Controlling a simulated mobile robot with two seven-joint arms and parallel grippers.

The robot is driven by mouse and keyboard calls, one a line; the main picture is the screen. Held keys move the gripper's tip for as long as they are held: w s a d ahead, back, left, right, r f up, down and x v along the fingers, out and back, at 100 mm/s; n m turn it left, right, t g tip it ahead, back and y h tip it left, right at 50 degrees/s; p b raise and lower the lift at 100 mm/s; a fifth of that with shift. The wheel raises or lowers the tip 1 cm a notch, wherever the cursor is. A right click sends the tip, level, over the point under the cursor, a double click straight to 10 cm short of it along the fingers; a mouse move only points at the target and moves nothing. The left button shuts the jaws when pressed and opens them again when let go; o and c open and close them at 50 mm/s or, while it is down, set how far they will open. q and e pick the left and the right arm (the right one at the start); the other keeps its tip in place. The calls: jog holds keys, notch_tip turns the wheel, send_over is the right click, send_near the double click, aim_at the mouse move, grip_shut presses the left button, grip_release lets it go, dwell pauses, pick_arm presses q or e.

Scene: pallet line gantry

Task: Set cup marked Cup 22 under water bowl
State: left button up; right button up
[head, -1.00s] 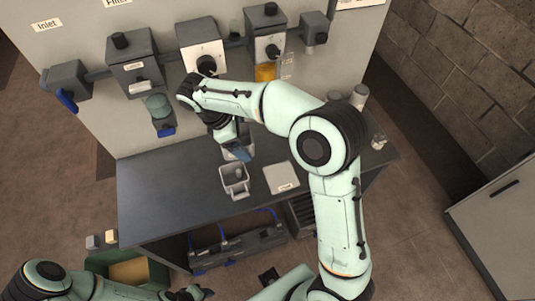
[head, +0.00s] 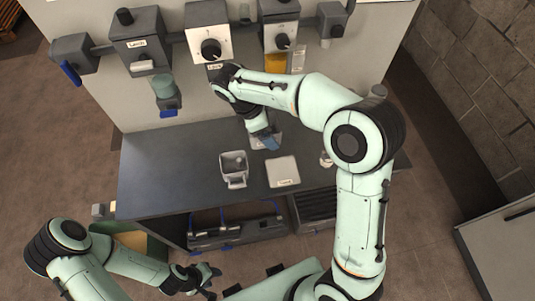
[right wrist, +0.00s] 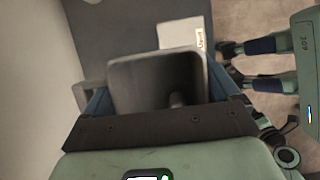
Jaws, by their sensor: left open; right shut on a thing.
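My right gripper (head: 264,139) is shut on a grey square cup (right wrist: 150,85). It holds the cup over the back part of the bench, behind the white pad; in the head view its arm and fingers mostly hide this cup. A second grey square cup (head: 233,169) stands upright on the bench, left of the pad. I cannot read a number on either cup. A greenish clear bowl (head: 162,86), apparently the water bowl, hangs under a unit at the left of the panel, with a blue lever below. My left gripper (head: 209,280) is open and empty, low in front of the bench.
The dark bench (head: 160,180) has free room at its left, below the greenish bowl. A white labelled pad (head: 283,171) lies right of the standing cup. An amber bowl (head: 276,63) hangs further right. A green bin (head: 150,246) stands at the lower left.

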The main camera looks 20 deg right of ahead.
aim_at(272, 161)
pick_arm(q)
jog(key=shift+s+f+b, duration=0.65)
jog(key=shift+s+f, duration=0.15)
jog(key=shift+f, duration=0.25)
pick_arm(e)
notch_tip(272, 161, down, 15)
jog(key=shift+f, duration=0.1)
jog(key=shift+f, duration=0.15)
jog(key=o, duration=0.8)
pick_arm(q)
jog(key=shift+s+f, duration=0.1)
pick_arm(e)
jog(key=shift+s, duration=0.1)
